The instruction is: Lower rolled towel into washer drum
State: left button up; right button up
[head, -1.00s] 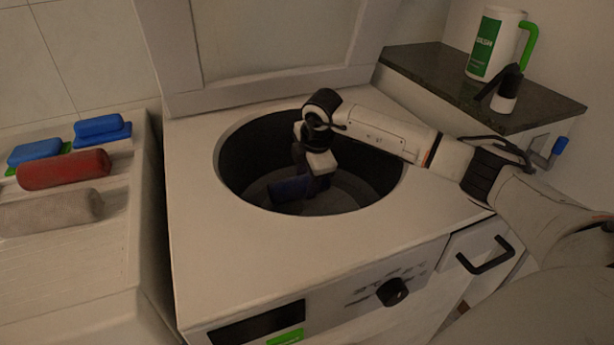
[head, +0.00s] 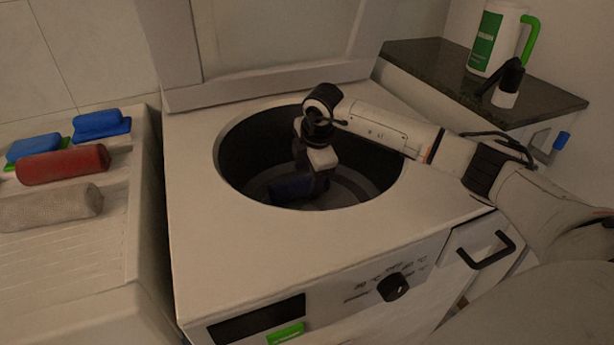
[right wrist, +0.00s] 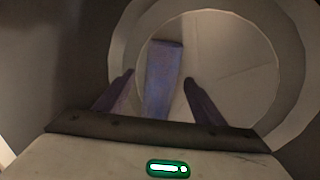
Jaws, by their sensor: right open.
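The washer drum (head: 240,160) is an open, dark round well in the top of the white washer. A dark blue rolled towel (head: 290,187) lies low inside it, partly hidden by my right gripper. My right gripper (head: 312,190) reaches down into the drum. In the right wrist view the blue roll (right wrist: 163,75) lies lengthwise between the two spread fingers of my right gripper (right wrist: 160,92), with gaps on both sides. The gripper is open around the towel, not clamped on it. My left gripper is not in view.
A red roll (head: 62,164) and a grey roll (head: 50,207) lie on the left counter, with two blue items behind them. The washer's raised lid (head: 270,85) stands behind the drum. A white jug (head: 492,40) and a small dispenser (head: 507,88) stand on the dark right shelf.

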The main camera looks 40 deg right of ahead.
jog(key=v, duration=0.9)
jog(key=shift+r+p, duration=0.25)
jog(key=shift+p, duration=0.1)
jog(key=shift+s, duration=0.15)
jog(key=b+x, duration=0.1)
jog(key=x, duration=0.8)
jog(key=shift+f, duration=0.2)
jog(key=shift+w+f, duration=0.2)
jog(key=shift+w, duration=0.15)
notch_tip(320, 180, up, 4)
jog(key=p, duration=0.3)
jog(key=shift+r, duration=0.25)
jog(key=shift+f, duration=0.1)
